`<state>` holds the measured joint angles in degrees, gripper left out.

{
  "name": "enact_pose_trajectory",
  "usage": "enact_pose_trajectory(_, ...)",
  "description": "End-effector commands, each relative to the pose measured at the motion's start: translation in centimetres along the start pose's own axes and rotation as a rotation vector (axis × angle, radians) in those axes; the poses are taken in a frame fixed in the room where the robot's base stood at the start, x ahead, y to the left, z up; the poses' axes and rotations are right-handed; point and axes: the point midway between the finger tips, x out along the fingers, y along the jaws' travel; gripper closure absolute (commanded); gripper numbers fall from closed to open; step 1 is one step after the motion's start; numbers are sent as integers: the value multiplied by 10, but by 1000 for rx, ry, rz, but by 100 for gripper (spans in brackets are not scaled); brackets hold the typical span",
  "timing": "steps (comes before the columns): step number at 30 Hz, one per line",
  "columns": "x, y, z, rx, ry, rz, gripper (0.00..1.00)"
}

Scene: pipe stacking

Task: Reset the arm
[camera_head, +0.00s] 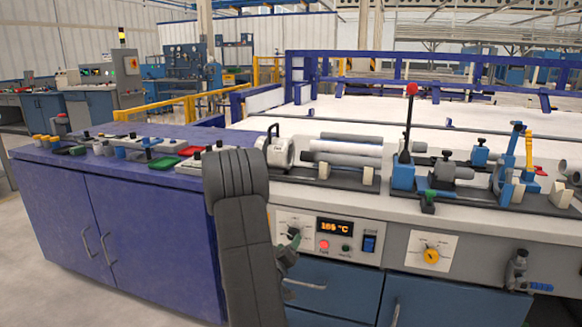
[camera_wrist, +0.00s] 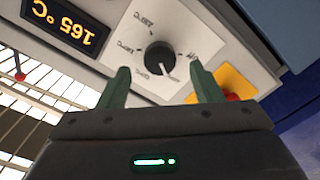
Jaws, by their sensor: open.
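My gripper (camera_wrist: 161,76) is open, with its two green fingers apart. In the wrist view a dark round knob (camera_wrist: 160,57) on a white dial plate shows between and just beyond the fingertips. The gap between fingers and knob is hard to judge. Nothing is held. In the head view my dark arm rises in front of the bench, and my gripper (camera_head: 291,244) is by the dial at the control panel, partly hidden behind the arm. The lit display (camera_head: 335,227) is right of the dial; in the wrist view the display (camera_wrist: 66,22) reads 165 °C.
Pipes (camera_head: 345,150) lie in a rack on the bench top. A heater-like white cylinder (camera_head: 280,152) stands left of them, and a clamp fixture with a red-topped lever (camera_head: 411,90) to the right. A blue cabinet (camera_head: 140,235) holds small parts at left. Floor is clear at far lower left.

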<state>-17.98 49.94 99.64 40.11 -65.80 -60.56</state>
Motion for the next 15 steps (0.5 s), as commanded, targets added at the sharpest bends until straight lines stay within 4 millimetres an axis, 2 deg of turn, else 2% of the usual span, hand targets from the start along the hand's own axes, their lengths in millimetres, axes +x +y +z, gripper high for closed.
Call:
enact_pose_trajectory(1,10,0,1,2,0,3,41)
enact_pose_trajectory(6,33,0,1,1,-1,2,41)
enact_pose_trajectory(10,42,0,0,1,1,1,41)
enact_pose_trajectory(15,44,0,0,3,0,-1,41)
